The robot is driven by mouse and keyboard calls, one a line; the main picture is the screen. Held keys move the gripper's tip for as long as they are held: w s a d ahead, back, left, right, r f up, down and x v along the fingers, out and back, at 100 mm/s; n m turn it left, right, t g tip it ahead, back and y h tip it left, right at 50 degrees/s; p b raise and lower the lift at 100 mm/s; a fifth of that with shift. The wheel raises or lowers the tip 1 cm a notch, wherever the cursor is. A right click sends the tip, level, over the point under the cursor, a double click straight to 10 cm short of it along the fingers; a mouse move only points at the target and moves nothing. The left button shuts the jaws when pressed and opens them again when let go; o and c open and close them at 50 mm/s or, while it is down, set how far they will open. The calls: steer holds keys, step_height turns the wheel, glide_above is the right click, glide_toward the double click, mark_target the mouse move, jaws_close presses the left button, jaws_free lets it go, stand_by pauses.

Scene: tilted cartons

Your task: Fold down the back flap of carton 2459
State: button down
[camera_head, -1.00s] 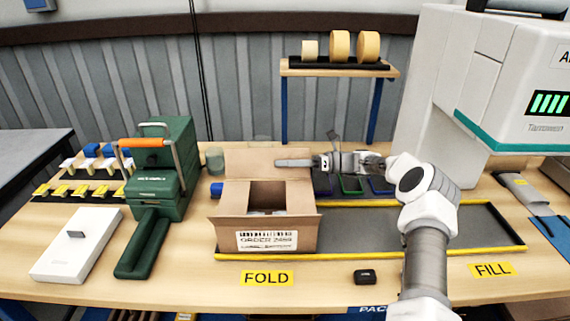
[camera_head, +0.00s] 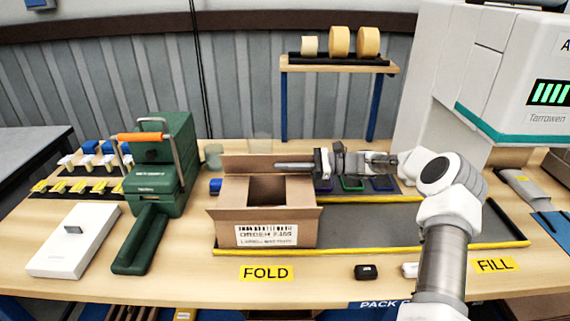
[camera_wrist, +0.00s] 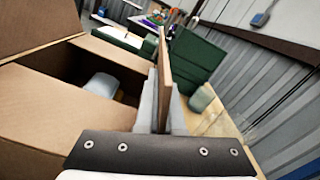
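Carton 2459 (camera_head: 226,231) stands on the bench with its printed label facing me. Its back flap (camera_head: 236,167) stands up along the far edge, close to vertical. My gripper (camera_head: 294,166) reaches in from the right at the flap's right end. In the wrist view the back flap (camera_wrist: 164,60) shows edge-on between the two fingers, one close on each side, and the gripper looks shut on it. The front flap (camera_head: 262,213) leans outward. The side flaps lie inward, leaving a middle opening. A whitish item (camera_wrist: 101,87) lies inside the carton.
A green machine (camera_head: 160,165) with an orange handle stands left of the carton. A translucent cup (camera_head: 214,156) and a blue item (camera_head: 215,186) are near its back left corner. Coloured bins (camera_head: 352,184) lie behind right. The grey yellow-edged tray (camera_head: 400,225) to the right is clear.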

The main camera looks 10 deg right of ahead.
steer(key=shift+s+a+f+n+b, duration=0.1)
steer(key=shift+s+f+n+b, duration=0.3)
steer(key=shift+n, duration=0.7)
steer(key=shift+s+a+f+n+b, duration=0.1)
steer(key=shift+s+n+b, duration=0.2)
steer(key=shift+n+b, duration=0.55)
steer(key=shift+s+f+n+b, duration=0.25)
steer(key=shift+s+n, duration=0.1)
steer(key=shift+n, duration=1)
steer(key=c, duration=1)
jaws_free()
steer(key=shift+c, duration=0.2)
steer(key=shift+r, duration=0.1)
